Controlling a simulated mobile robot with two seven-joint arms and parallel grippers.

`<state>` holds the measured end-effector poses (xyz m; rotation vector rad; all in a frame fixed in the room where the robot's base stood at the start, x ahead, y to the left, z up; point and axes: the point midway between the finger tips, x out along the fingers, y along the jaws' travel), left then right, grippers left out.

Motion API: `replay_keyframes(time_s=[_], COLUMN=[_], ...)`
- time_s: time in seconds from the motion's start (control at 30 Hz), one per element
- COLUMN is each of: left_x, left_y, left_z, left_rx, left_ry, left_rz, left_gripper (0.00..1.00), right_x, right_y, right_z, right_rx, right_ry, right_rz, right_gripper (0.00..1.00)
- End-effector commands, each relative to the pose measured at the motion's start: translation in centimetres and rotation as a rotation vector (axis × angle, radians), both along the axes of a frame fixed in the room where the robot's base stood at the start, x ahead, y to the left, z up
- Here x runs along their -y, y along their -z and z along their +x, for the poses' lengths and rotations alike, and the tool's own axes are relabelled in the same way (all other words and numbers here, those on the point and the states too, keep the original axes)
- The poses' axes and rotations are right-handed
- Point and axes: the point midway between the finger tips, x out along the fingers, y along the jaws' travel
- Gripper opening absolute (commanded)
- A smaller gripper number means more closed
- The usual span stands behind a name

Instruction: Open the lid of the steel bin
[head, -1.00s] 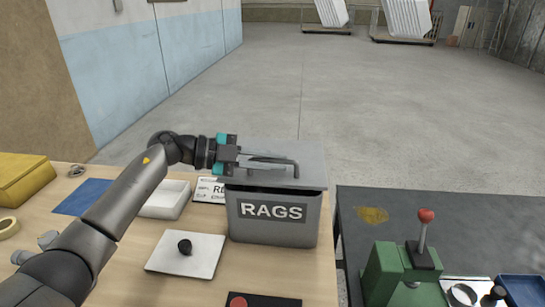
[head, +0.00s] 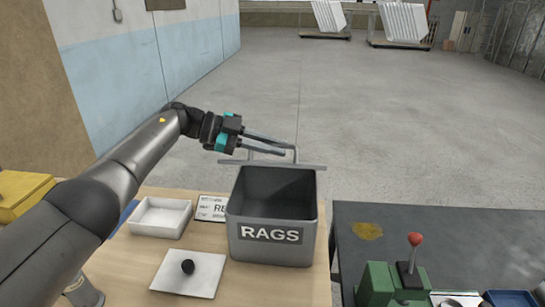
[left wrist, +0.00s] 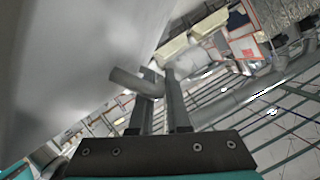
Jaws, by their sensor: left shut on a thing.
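The grey steel bin (head: 274,221) labelled RAGS stands on the wooden bench, and its dark inside shows as empty. Its lid (head: 310,166) is raised at the back edge and shows nearly edge-on. My left gripper (head: 284,147) is behind and above the bin, shut on the lid's bar handle (head: 295,155). In the left wrist view the handle (left wrist: 128,80) lies between the fingers (left wrist: 160,82), beside the smooth grey lid face (left wrist: 60,70). My right gripper is not in view.
A white tray (head: 160,230), a white lid with a black knob (head: 188,275) and a sign card (head: 211,208) lie left of the bin. A dark table with a green lever press (head: 395,283) stands at the right. Open floor lies behind.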

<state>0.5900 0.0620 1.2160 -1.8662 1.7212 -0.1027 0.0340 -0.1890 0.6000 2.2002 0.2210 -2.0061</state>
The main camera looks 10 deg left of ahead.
Motion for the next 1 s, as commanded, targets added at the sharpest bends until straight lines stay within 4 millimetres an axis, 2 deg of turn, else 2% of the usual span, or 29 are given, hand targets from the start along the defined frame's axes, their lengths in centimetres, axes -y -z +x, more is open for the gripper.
replay_keyframes(time_s=[0.3, 0.87, 0.9, 1.0], left_x=[-0.03, -0.09, -0.09, -0.07], left_y=[-1.06, -1.20, -1.20, -1.16], left_z=[1.00, 1.16, 1.16, 1.13], left_rx=[0.006, 0.006, 0.006, 0.006], left_ry=[-0.004, -0.005, -0.005, -0.005], left_rz=[-0.002, -0.001, -0.001, 0.000], left_gripper=[0.00, 0.00, 0.19, 0.27], right_x=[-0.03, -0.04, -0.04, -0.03], right_y=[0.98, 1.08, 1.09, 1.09], right_z=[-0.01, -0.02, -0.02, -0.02], right_rx=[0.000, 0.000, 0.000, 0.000], right_ry=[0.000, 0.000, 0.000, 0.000], right_rz=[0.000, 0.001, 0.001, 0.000], right_gripper=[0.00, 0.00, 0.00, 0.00])
